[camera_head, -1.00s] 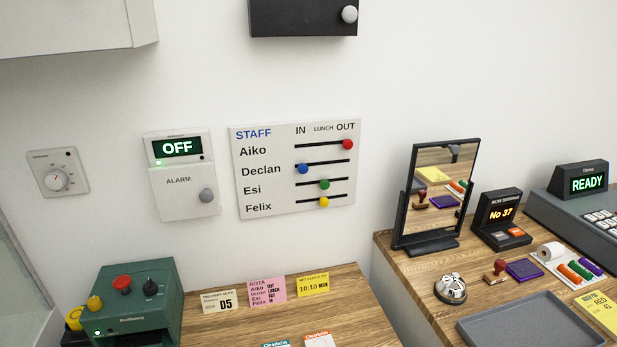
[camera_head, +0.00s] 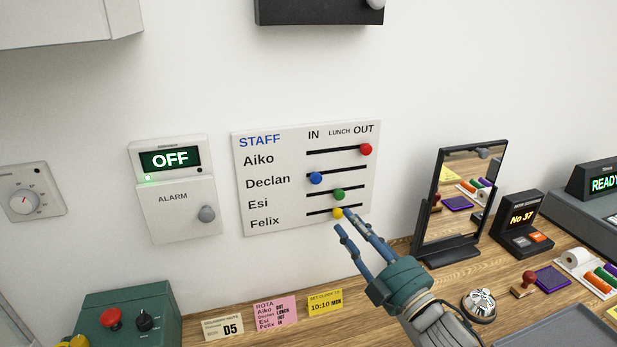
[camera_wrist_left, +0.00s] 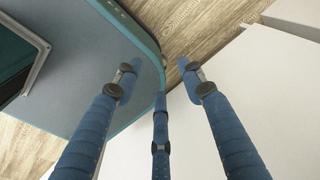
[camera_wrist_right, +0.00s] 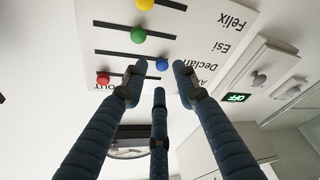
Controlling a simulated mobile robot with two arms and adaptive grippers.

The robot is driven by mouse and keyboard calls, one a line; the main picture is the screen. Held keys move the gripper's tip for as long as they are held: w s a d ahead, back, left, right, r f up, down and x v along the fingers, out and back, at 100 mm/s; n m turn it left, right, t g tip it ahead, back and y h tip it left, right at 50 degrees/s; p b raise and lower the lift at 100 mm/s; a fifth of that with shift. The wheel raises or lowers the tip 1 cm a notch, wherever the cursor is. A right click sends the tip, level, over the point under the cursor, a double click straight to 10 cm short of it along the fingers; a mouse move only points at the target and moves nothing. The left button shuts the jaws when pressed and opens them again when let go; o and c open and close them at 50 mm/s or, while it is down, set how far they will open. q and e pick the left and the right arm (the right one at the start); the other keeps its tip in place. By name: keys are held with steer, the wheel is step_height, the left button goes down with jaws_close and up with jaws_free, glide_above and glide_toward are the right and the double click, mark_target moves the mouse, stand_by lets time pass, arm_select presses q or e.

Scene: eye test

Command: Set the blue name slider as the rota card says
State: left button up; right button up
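The white staff board (camera_head: 280,215) hangs on the wall with a slider per name. The blue slider (camera_head: 316,178) is at the IN end of Declan's slot. The pink rota card (camera_head: 275,312) stands on the wooden desk; its small print seems to read LUNCH beside Declan. My right gripper (camera_head: 343,220) is open and empty, its tips near the board's lower right in the head view. In the right wrist view the blue slider (camera_wrist_right: 162,64) shows between its fingertips, apart from them. My left gripper (camera_wrist_left: 158,66) is open and empty, only in its wrist view.
The red slider (camera_head: 365,149) is at OUT; the green (camera_head: 339,194) and yellow (camera_head: 338,212) sliders are near LUNCH. The alarm box (camera_head: 176,205) is left of the board. A mirror (camera_head: 462,205) stands on the right counter. Below the left gripper is a blue-grey surface (camera_wrist_left: 75,70).

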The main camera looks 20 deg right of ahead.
mark_target(318, 181)
steer(key=shift+n+y, duration=0.6)
steer(key=shift+y, duration=0.1)
steer(key=p+x, duration=0.1)
steer(key=x, duration=0.2)
steer(key=r+p+x, duration=0.1)
steer(key=x, duration=0.3)
steer(key=r+p+x, duration=0.1)
steer(key=x, duration=0.3)
steer(key=shift+s+a+r+p, duration=0.15)
steer(key=shift+s+a+p, duration=0.05)
steer(key=shift+s+p, duration=0.15)
steer(key=shift+w, duration=0.1)
arm_select(q)
steer(key=r, duration=0.3)
steer(key=shift+w+r, duration=0.35)
arm_select(e)
jaws_close()
arm_select(q)
steer(key=shift+s, duration=0.6)
arm_select(e)
jaws_free()
